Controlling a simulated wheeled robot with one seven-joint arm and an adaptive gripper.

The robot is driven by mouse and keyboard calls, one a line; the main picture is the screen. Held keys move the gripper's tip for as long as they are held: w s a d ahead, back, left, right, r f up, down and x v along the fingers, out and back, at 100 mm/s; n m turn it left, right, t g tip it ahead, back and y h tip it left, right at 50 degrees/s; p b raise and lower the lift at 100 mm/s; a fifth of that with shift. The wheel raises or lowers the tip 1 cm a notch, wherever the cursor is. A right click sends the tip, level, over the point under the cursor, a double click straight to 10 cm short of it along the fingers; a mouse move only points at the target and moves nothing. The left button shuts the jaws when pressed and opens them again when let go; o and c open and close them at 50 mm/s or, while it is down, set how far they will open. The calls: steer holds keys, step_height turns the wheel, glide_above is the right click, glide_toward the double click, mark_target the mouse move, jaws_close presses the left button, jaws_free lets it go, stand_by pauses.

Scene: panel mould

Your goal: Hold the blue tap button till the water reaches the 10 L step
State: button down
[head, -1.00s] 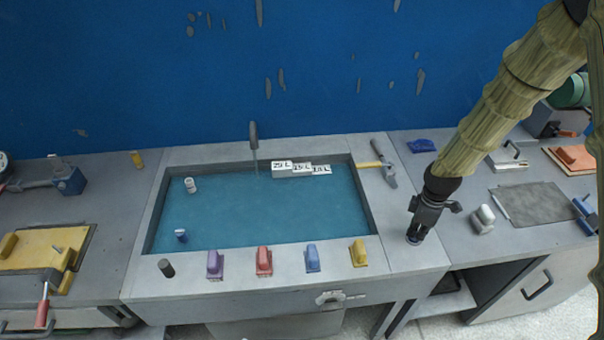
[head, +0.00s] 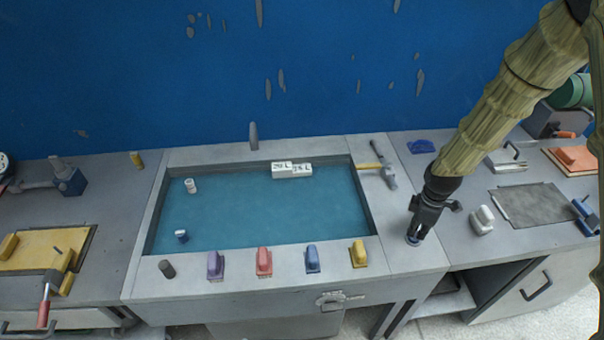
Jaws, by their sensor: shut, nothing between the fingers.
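My gripper (head: 414,234) is shut and points down at the counter right of the basin. A small blue button (head: 413,241) shows at its fingertips, mostly hidden; I cannot tell whether they touch. The basin (head: 155,215) holds blue-green water (head: 270,215). Two white step labels (head: 291,169) stand above the water at the back wall; their small numbers are hard to read. The lower 10 L label is not visible. The grey tap (head: 253,135) stands behind the basin, with no stream below it.
Purple (head: 215,265), red (head: 264,262), blue (head: 312,259) and yellow (head: 359,254) blocks line the front rim. A hammer (head: 386,176) lies right of the basin. A white-grey object (head: 482,220) stands right of my gripper.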

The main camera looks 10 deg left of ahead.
steer(key=shift+r+p, duration=2)
steer(key=shift+r, duration=1.2)
steer(key=shift+f, duration=0.1)
